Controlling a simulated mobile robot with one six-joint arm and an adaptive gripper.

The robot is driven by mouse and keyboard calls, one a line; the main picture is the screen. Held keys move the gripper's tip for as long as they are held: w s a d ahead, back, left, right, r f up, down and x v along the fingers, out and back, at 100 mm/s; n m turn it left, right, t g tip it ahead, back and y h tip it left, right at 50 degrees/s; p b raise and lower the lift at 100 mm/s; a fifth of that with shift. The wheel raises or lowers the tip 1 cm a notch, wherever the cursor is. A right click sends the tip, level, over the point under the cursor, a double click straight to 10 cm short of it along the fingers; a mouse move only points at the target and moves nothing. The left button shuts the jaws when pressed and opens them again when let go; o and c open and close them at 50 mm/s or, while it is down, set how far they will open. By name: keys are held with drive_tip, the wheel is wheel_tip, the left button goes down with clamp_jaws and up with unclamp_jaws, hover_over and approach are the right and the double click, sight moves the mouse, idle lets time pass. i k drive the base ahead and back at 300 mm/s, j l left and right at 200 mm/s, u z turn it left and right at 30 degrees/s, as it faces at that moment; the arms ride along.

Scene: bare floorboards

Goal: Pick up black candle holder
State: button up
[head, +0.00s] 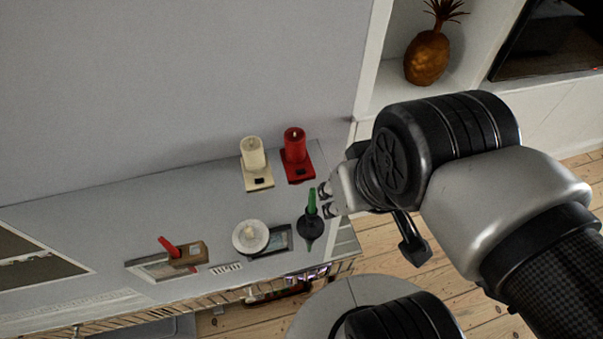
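The black candle holder (310,228) stands near the right end of the grey cabinet top (200,218), with a green candle (312,203) upright in it. My gripper (326,199) is just right of the green candle, above the holder's right edge in the picture. Its two fingertips are apart, with nothing seen between them. I cannot tell whether either fingertip touches the candle. The holder's dish is mostly in view.
Behind are a cream candle (252,155) and a red candle (295,146) on flat bases. To the left are a white dish with a candle (250,236), a dark framed card (280,240) and a wooden block with a red candle (188,254). The wall (180,90) rises behind.

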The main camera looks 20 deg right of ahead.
sight(310, 227)
drive_tip(key=i+j+z, duration=0.1)
drive_tip(key=j+z, duration=0.4)
drive_tip(key=j, duration=0.7)
drive_tip(key=z, duration=1.25)
